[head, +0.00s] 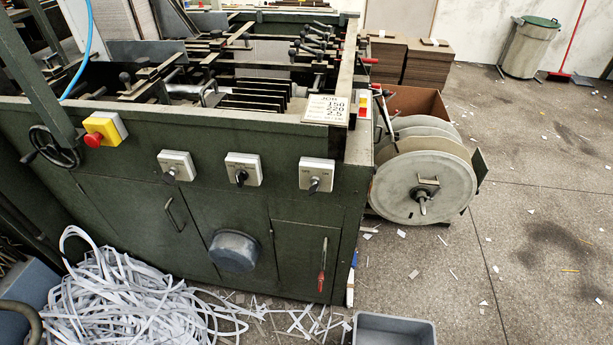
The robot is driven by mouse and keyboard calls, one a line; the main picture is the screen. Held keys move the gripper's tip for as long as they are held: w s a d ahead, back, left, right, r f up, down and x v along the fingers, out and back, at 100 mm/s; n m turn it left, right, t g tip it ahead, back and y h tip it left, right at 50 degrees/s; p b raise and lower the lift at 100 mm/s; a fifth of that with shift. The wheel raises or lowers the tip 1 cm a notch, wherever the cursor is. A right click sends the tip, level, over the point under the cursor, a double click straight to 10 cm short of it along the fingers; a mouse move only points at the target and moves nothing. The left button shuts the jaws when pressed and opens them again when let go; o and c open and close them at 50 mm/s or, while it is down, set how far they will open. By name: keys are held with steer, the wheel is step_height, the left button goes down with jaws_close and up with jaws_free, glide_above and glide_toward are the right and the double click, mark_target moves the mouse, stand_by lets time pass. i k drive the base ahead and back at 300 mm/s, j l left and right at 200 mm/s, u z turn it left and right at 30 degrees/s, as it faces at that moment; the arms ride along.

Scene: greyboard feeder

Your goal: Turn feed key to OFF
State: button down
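Three rotary switches on pale square plates sit in a row on the front of a dark green machine (120,150): a left switch (177,166), a middle switch (242,170) and a right switch (317,175). The left one has a greyish handle angled down-left; the middle and right ones have dark handles pointing roughly down. Their labels are too small to read, so I cannot tell which is the feed key or where its OFF mark lies. My gripper is not in view.
A red emergency button on a yellow box (105,129) and a black handwheel (54,147) are left of the switches. Tangled paper strips (130,300) cover the floor at the front left. A grey bin (394,330) stands at the bottom.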

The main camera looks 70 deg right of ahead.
mark_target(315, 181)
steer(key=k+j, duration=0.1)
steer(key=j, duration=0.25)
steer(key=k+j+z, duration=0.15)
steer(key=j, duration=0.55)
steer(key=k+j+z, duration=0.1)
steer(key=j, duration=0.25)
steer(key=k, duration=0.05)
